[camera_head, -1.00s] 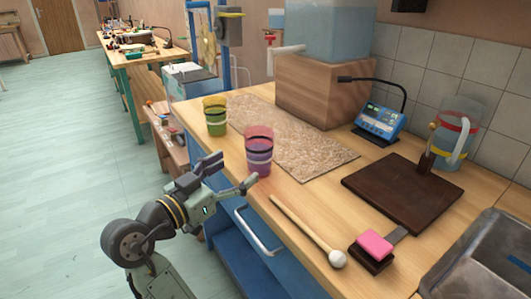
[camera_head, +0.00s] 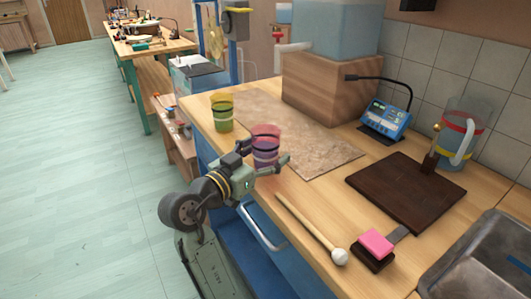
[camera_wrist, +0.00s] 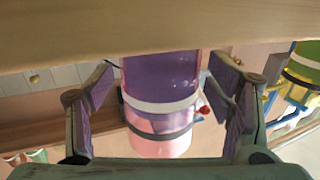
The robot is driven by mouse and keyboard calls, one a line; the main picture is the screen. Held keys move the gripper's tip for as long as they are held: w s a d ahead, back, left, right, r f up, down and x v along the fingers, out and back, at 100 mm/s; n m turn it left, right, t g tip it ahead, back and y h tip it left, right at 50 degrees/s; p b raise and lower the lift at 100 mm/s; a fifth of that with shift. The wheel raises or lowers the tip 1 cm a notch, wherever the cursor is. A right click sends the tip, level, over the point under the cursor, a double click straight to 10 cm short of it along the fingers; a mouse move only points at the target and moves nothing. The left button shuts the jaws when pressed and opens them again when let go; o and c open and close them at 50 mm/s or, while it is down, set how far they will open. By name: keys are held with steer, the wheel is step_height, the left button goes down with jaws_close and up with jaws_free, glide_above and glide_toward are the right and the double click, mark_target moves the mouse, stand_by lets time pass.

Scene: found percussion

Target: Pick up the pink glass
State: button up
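The pink glass (camera_head: 265,141) stands upright near the front edge of the wooden counter (camera_head: 317,205). It is see-through pink and purple with dark and white bands. My gripper (camera_head: 262,158) is at the counter's front edge, in front of the glass and hiding its lower part. In the wrist view the glass (camera_wrist: 160,105) appears between the two spread fingers of my gripper (camera_wrist: 160,100), with a gap on each side. The gripper is open and I see no contact with the glass.
A yellow-green glass (camera_head: 222,113) stands to the left. A beater with a pale round head (camera_head: 339,257) and a pink block (camera_head: 376,243) lie to the right. A stone-like slab (camera_head: 300,140) lies behind the pink glass.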

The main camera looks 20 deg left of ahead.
steer(key=c, duration=1.5)
